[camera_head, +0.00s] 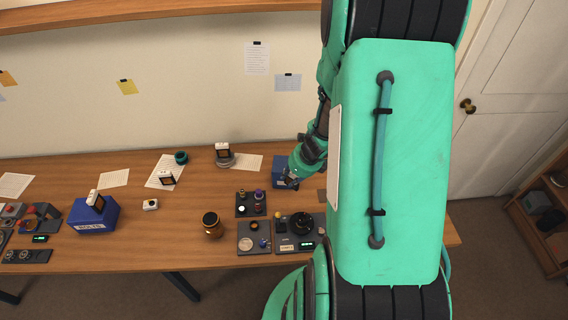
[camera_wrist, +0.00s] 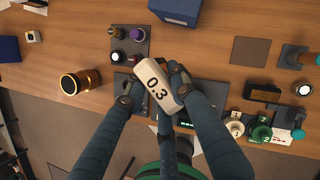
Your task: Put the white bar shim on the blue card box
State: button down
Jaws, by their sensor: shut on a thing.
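My gripper (camera_wrist: 152,88) is shut on the white bar shim (camera_wrist: 158,84), which is marked 0.3 and lies slantwise between the two fingers in the wrist view. In the head view my gripper (camera_head: 293,181) is at the right part of the table, and the shim cannot be made out there. A blue box (camera_head: 280,169) is beside and partly behind my gripper in the head view; it also shows at the top edge of the wrist view (camera_wrist: 176,11), apart from the shim. Another blue box (camera_head: 93,217), with a label, stands at the left with a small white-and-black thing on top.
A dark tray with several small round parts (camera_head: 251,204) and dark plates with parts (camera_head: 254,238) lie at the front right. A brown-gold lens barrel (camera_head: 212,226) stands left of them. Papers lie at the back. Bare wood (camera_head: 170,235) shows left of the barrel.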

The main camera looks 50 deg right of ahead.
jog(key=shift+w+d, duration=0.1)
jog(key=shift+w, duration=0.05)
jog(key=w+d, duration=0.3)
jog(key=w+d+f, duration=0.1)
jog(key=w+d, duration=0.2)
jog(key=w, duration=0.1)
jog(key=w+d+p, duration=0.1)
jog(key=w+d, duration=0.2)
jog(key=w, duration=0.1)
jog(key=shift+w+d+f, duration=0.2)
jog(key=shift+w+d, duration=0.05)
jog(key=shift+w+d, duration=0.25)
jog(key=shift+w, duration=0.05)
jog(key=shift+f+b, duration=0.3)
jog(key=shift+f, duration=1.5)
jog(key=shift+f, duration=0.15)
jog(key=c, duration=1.4)
grip_release()
jog(key=shift+c, duration=0.2)
